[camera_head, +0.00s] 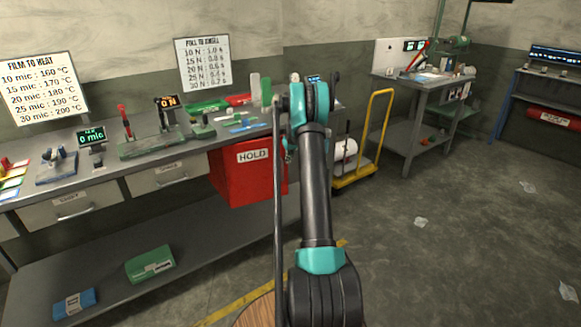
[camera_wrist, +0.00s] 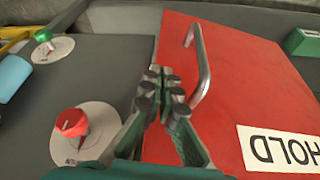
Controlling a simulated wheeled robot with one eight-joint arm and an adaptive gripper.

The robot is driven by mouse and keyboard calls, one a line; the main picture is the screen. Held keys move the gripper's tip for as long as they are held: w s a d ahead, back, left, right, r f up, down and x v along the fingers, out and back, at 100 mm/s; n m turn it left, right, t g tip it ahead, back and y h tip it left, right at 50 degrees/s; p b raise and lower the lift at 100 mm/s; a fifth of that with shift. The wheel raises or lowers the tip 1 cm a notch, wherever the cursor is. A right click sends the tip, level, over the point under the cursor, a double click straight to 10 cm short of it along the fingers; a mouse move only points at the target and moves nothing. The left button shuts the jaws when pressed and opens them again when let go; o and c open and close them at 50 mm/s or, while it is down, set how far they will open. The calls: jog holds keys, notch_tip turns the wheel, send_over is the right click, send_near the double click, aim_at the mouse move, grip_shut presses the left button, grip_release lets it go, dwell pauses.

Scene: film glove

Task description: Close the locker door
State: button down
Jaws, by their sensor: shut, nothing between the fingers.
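The red locker (camera_head: 238,178) with a white HOLD label is below the workbench's right part in the head view. Its red front (camera_wrist: 235,85) fills the right of the wrist view, with the label upside down at the lower right. A silver bar handle (camera_wrist: 203,65) stands out from the red front. How far the door is open cannot be told. My gripper (camera_wrist: 165,82) is shut and empty, in front of the red front's left edge, just left of the handle. Contact with either cannot be told.
A grey panel left of the red front carries a red knob (camera_wrist: 72,122) and a green knob (camera_wrist: 45,36). The workbench (camera_head: 110,182) holds several tools. A yellow cart (camera_head: 376,140) stands right of my arm. Open floor (camera_head: 450,235) lies at the right.

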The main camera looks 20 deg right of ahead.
jog(key=shift+w+n, duration=0.6)
jog(key=shift+w, duration=0.95)
jog(key=shift+s, duration=0.1)
